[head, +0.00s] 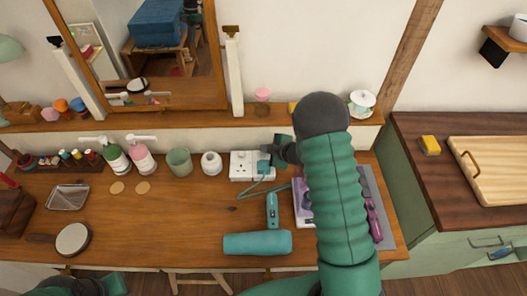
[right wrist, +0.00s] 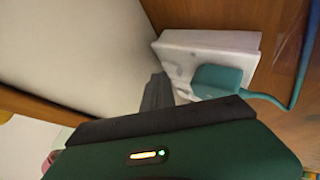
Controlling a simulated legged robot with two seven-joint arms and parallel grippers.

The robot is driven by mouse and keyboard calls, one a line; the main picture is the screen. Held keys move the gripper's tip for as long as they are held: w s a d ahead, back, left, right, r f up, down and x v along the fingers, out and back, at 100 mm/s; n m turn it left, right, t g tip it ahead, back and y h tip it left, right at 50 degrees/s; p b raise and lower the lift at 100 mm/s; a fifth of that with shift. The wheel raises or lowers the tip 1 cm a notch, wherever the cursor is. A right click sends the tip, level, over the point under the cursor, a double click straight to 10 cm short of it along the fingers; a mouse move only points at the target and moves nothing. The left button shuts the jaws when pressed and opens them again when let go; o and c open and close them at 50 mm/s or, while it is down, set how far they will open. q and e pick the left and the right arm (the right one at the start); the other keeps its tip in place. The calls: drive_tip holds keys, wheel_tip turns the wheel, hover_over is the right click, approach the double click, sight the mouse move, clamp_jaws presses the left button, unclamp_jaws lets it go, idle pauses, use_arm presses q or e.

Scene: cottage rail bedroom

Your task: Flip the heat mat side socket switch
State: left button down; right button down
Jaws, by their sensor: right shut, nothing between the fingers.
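A white double socket (head: 243,166) stands at the back of the wooden dresser top, against the wall. A teal plug (head: 265,161) sits in its right side, and its cable runs to the teal hair dryer (head: 258,243). My right gripper (head: 272,149) is shut and empty at the upper right edge of the socket. In the right wrist view the dark fingers (right wrist: 158,92) reach the socket plate (right wrist: 195,48) beside the teal plug (right wrist: 218,79). The switches are too small or covered to read. My left gripper (head: 90,286) shows only partly at the bottom left.
A grey mat (head: 382,227) with a purple-handled tool lies right, partly behind my right arm. A white jar (head: 211,163), a green cup (head: 179,161) and pump bottles (head: 141,158) stand left of the socket. A mirror (head: 150,60) leans above.

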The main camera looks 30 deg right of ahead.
sight(266, 155)
drive_tip(key=shift+r+p, duration=0.65)
drive_tip(key=shift+r, duration=0.1)
drive_tip(key=r+p, duration=0.4)
drive_tip(key=r, duration=0.1)
drive_tip(key=shift+s+a, duration=0.15)
drive_tip(key=shift+s, duration=0.15)
